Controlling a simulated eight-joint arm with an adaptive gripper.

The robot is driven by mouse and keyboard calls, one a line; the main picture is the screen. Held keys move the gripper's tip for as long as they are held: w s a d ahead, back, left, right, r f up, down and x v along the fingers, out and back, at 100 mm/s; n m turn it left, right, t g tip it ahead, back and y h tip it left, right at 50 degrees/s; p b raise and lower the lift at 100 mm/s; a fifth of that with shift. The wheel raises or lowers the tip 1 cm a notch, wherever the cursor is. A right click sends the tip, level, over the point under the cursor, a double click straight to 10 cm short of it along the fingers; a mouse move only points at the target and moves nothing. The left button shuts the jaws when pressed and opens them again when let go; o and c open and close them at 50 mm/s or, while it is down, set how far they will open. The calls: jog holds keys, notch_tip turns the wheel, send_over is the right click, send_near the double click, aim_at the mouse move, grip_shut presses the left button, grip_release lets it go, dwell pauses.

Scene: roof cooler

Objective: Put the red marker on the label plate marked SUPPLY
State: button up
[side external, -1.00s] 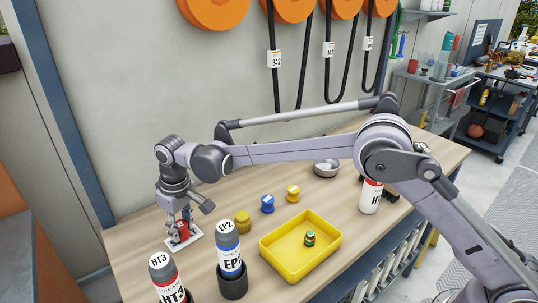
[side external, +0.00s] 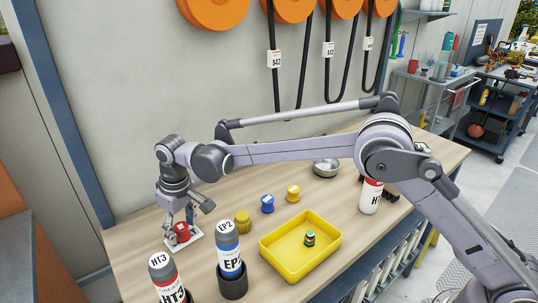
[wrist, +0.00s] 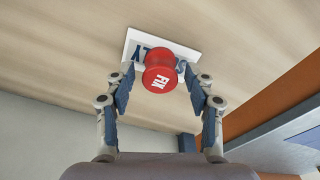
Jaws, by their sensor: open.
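The red marker (side external: 182,231) stands on the white label plate (side external: 194,240) at the left end of the bench. My gripper (side external: 183,222) is low over the plate. In the wrist view my gripper (wrist: 163,92) has its fingers spread on either side of the marker, with gaps between them and it.
A yellow tray (side external: 271,247) holds a green-and-black piece (side external: 310,239). Yellow (side external: 293,193), blue (side external: 267,204) and mustard (side external: 243,222) pieces stand nearby. Bottles EP2 (side external: 228,250) and HT3 (side external: 163,272) stand close in front of the plate. A metal bowl (side external: 326,168) sits farther back.

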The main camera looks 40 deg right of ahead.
aim_at(185, 229)
notch_tip(185, 229, up, 11)
jog(key=s, duration=0.1)
jog(key=s+d+r+m+t, duration=0.1)
jog(key=s+d+r, duration=0.15)
jog(key=d, duration=0.35)
jog(key=s+d+r, duration=0.1)
jog(key=d+r, duration=0.2)
jog(key=d, duration=0.2)
jog(key=s+d+m+t, duration=0.3)
jog(key=s+d, duration=1.1)
jog(key=d, duration=0.1)
jog(key=s+d+f+m+t, duration=0.1)
jog(key=s+d+f+t, duration=0.1)
jog(key=s+d+f, duration=0.3)
jog(key=s+f, duration=0.1)
jog(key=s, duration=0.2)
jog(key=shift+f+h, duration=0.15)
jog(key=shift+h, duration=0.15)
